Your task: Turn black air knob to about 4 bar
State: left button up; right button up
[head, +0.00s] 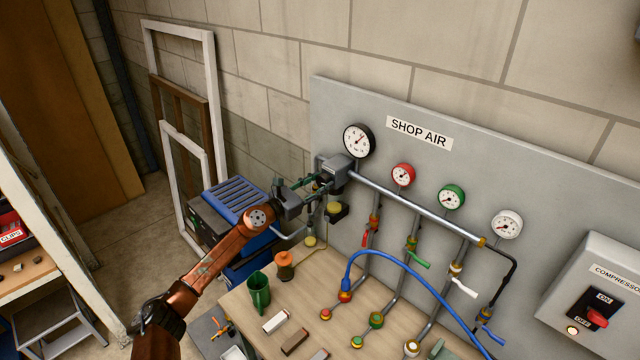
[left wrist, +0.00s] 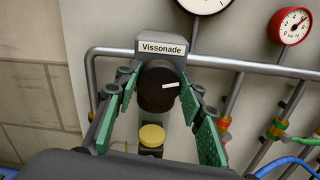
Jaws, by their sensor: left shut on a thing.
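The black air knob (left wrist: 158,92) sits on the front of a grey regulator labelled "Vissonade" (left wrist: 163,48) in the left wrist view. Its white mark points right and slightly up. My left gripper (left wrist: 160,100) is shut on the knob, with a green-padded finger on each side. In the head view my left gripper (head: 317,184) reaches the regulator (head: 338,168) at the left end of the pipe and mostly hides the knob. The large black-rimmed gauge (head: 358,140) is above it, its needle pointing up and right; I cannot read its numbers. My right gripper is not in view.
Red (head: 403,174), green (head: 449,197) and white (head: 507,224) gauges line the grey panel right of the regulator. Pipes with valves and a blue hose (head: 377,255) hang below.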

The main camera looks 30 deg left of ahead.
pick_arm(q)
jog(key=shift+n, duration=0.4)
jog(key=shift+c, duration=0.4)
jog(key=shift+a+n+p, duration=0.1)
jog(key=shift+n+p, duration=0.7)
jog(key=shift+n, duration=0.2)
jog(key=n+p, duration=0.1)
jog(key=n, duration=0.2)
jog(key=shift+n+p, duration=0.3)
jog(key=shift+p, duration=0.1)
jog(key=n+p, duration=0.2)
jog(key=n, duration=0.2)
jog(key=shift+w+a, duration=0.1)
jog(key=shift+a, duration=0.05)
jog(key=shift+f+n+p, duration=0.1)
jog(key=shift+n+p, duration=0.65)
jog(key=shift+n, duration=0.85)
jog(key=o, duration=1.2)
jog(key=shift+c, duration=0.2)
